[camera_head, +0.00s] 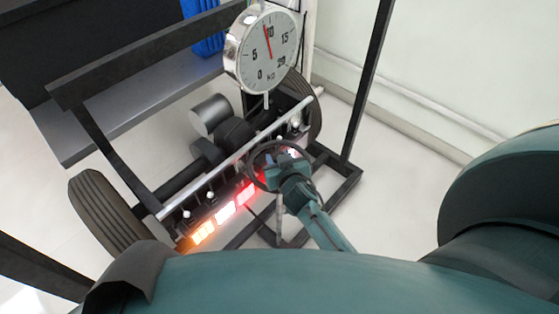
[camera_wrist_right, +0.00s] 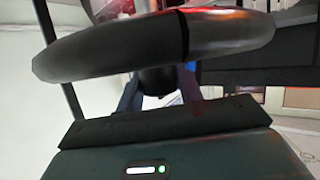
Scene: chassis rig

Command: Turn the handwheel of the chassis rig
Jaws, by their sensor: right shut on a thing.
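The handwheel (camera_head: 251,164) is a dark ring at the near side of the chassis rig, in the middle of the head view. My right gripper (camera_head: 283,162) is shut on the handwheel, its teal arm reaching up from below. In the right wrist view the handwheel rim (camera_wrist_right: 110,52) crosses the top as a thick dark band. The fingers of my right gripper (camera_wrist_right: 160,88) reach up below it and are partly hidden behind the rim, so the exact contact is hard to see. My left gripper is not in view.
A round dial gauge (camera_head: 268,48) stands above the rig, its red needle near 10. Lit orange and red lamps (camera_head: 226,213) line the near bar. Black tyres (camera_head: 103,212) sit at both ends. A black post (camera_head: 366,80) rises on the right, with clear floor beyond.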

